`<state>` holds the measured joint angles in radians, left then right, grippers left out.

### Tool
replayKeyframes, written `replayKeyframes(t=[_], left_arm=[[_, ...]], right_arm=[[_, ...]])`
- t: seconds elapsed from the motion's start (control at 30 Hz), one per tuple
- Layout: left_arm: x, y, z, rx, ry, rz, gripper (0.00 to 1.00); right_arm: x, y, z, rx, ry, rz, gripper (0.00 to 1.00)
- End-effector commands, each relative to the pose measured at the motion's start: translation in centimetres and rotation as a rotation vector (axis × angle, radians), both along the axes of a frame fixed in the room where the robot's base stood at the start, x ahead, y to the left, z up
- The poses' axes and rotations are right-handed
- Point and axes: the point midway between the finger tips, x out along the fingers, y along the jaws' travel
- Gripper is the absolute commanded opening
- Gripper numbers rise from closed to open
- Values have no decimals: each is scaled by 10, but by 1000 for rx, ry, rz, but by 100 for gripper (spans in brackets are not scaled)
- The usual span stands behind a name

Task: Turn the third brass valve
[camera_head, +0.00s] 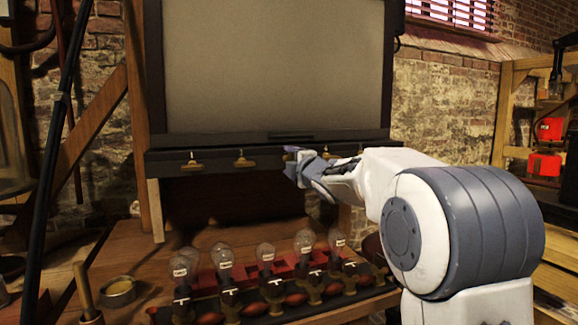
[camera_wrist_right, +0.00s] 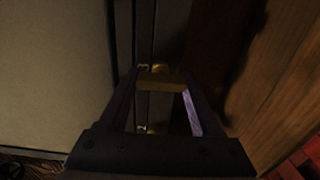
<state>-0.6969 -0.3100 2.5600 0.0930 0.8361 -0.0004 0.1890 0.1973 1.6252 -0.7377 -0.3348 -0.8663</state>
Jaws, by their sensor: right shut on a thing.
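A dark ledge (camera_head: 225,167) under the big pale panel carries a row of brass valves. The first valve (camera_head: 193,162) and second valve (camera_head: 242,158) are clear in the head view. My right gripper (camera_head: 300,163) is at the ledge to the right of them and mostly hides the third valve. In the right wrist view the third valve (camera_wrist_right: 161,79), beside a "3" mark, sits between the fingers, and the gripper is shut on it. The valve by the "2" mark is partly seen below it. My left gripper is not in view.
A row of glass bulbs (camera_head: 265,254) on a dark and red rack stands on the wooden bench (camera_head: 120,265) below. A small round tin (camera_head: 119,288) is at the left. Red boxes (camera_head: 544,166) sit on shelves at the right.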

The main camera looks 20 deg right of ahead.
Motion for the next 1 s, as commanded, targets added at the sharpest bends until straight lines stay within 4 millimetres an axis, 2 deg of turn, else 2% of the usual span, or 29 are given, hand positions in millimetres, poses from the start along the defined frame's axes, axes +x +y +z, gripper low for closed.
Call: replayKeyframes(t=[0.43, 0.47, 0.5, 0.53, 0.87, 1.0], left_arm=[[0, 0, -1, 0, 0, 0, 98], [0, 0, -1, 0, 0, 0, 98], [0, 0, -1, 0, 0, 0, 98], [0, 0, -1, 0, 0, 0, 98], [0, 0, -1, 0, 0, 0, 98], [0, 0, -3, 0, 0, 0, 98]], right_arm=[[0, 0, -1, -14, 3, 1, 9], [0, 0, -1, -14, 3, 1, 69], [0, 0, -1, -14, 3, 1, 84], [0, 0, -1, -13, 2, 1, 95], [-1, 0, 0, -11, 1, 0, 95], [-14, -1, 0, -11, -1, 0, 95]])
